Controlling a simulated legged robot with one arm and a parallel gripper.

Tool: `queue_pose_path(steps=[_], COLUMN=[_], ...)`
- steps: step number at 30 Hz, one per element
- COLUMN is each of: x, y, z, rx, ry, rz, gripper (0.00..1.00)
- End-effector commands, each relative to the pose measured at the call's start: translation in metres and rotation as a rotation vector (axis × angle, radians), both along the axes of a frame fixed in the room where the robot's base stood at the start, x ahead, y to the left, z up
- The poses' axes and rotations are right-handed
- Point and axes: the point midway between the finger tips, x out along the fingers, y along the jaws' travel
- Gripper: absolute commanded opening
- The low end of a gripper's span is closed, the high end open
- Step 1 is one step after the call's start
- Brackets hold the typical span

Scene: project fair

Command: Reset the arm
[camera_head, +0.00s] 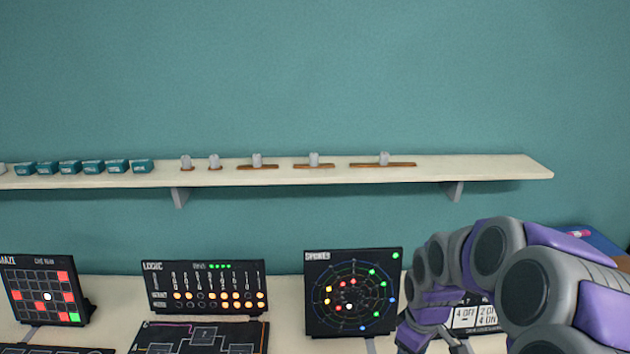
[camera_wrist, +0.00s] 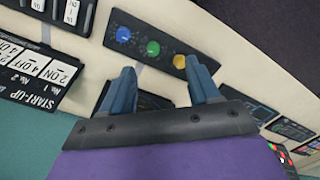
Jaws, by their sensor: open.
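My arm, purple and grey, fills the lower right of the head view, bent over the table. My gripper (camera_wrist: 160,74) shows in the wrist view with its two blue-grey fingers spread apart and nothing between them. It points down over the pale table. Beyond the fingertips lies a black panel (camera_wrist: 160,52) with a blue, a green and a yellow knob. Another small black panel between the fingers is partly hidden. In the head view the fingertips are cut off or hidden at the lower edge.
A wall shelf (camera_head: 500,168) holds several teal boxes and grey-knobbed wooden pieces. Below stand the maze panel (camera_head: 45,290), the logic panel (camera_head: 205,285) and the round spokes display (camera_head: 353,292). A start-up sign (camera_wrist: 38,72) is close to my gripper's left. The wall above the shelf is clear.

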Motion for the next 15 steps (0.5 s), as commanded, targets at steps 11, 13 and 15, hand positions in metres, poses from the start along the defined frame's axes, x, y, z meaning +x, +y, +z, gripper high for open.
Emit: queue_pose_path(steps=[11,13,15], x=[-0.110,-0.131,-0.154], y=[0.043,0.048,0.053], z=[0.048,0.053,0.056], rx=[-0.040,-0.048,-0.056], ry=[0.052,0.058,0.072], rz=[-0.274,-0.334,-0.394], gripper=[0.61,0.61,0.61])
